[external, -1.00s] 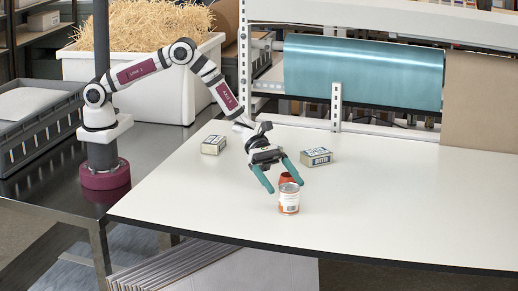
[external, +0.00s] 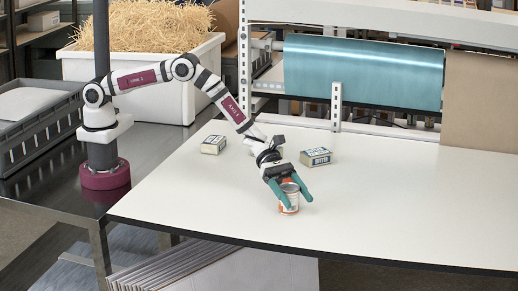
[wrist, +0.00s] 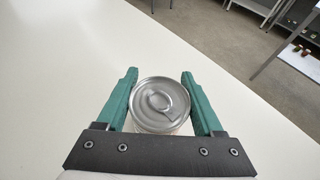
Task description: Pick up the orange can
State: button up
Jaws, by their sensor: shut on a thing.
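The orange can (external: 291,201) stands upright on the white table, with a silver lid and an orange and white label. My gripper (external: 296,204) reaches down over it, its teal fingers one on each side, shut on the can. In the wrist view the can's ring-pull lid (wrist: 160,103) lies between the two fingers of my gripper (wrist: 158,76). The can appears to rest on the table. The gripper covers part of its label.
A butter box (external: 316,157) lies behind and right of my gripper, and another small box (external: 213,145) lies farther left. An orange-red thing behind the can is mostly hidden. The white table (external: 400,205) is clear to the right. Its front edge is near the can.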

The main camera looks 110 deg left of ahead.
jog(key=c, duration=0.4)
jog(key=shift+r, duration=0.15)
